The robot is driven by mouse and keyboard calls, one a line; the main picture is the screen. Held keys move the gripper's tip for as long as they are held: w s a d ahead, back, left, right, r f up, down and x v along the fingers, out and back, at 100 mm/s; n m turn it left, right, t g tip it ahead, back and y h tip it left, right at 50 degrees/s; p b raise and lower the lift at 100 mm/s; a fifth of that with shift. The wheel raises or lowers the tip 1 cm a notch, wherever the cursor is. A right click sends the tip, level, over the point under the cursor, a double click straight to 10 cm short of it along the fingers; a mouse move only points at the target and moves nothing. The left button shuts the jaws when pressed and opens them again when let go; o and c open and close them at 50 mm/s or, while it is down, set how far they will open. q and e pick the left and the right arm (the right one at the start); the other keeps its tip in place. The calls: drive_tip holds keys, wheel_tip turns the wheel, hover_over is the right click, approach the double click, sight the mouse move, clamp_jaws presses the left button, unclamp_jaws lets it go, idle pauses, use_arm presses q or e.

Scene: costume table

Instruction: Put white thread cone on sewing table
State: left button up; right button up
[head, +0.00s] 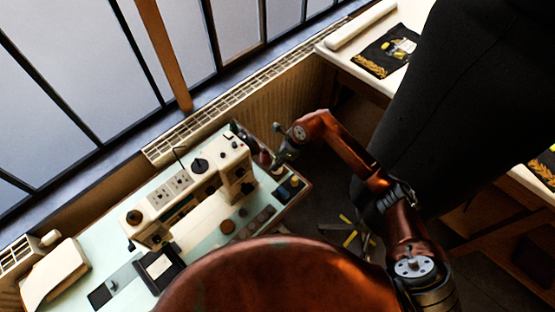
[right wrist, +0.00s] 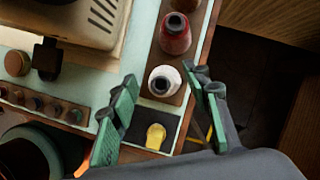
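The white thread cone (right wrist: 164,80) stands on a brown wooden strip along the edge of the sewing table in the right wrist view. The pale green sewing table (head: 110,268) carries a cream sewing machine (head: 190,185). My right gripper (head: 280,160) is at the table's right end in the head view. In the right wrist view its green-padded fingers (right wrist: 161,84) are spread on either side of the white cone, with gaps showing. It is open and holds nothing. I cannot make out the white cone in the head view. My left gripper is not in view.
A red thread cone (right wrist: 176,33) stands beside the white one. A yellow object (right wrist: 155,136) lies in a dark tray between the fingers. A white table (head: 345,68) with a dark embroidered cloth (head: 385,52) is at the upper right. A window and radiator line the back.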

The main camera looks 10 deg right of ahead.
drive_tip(key=shift+d+r, duration=0.1)
drive_tip(key=v, duration=1.1)
drive_tip(key=shift+r, duration=0.4)
drive_tip(key=shift+d, duration=0.1)
drive_tip(key=shift+s+d, duration=0.1)
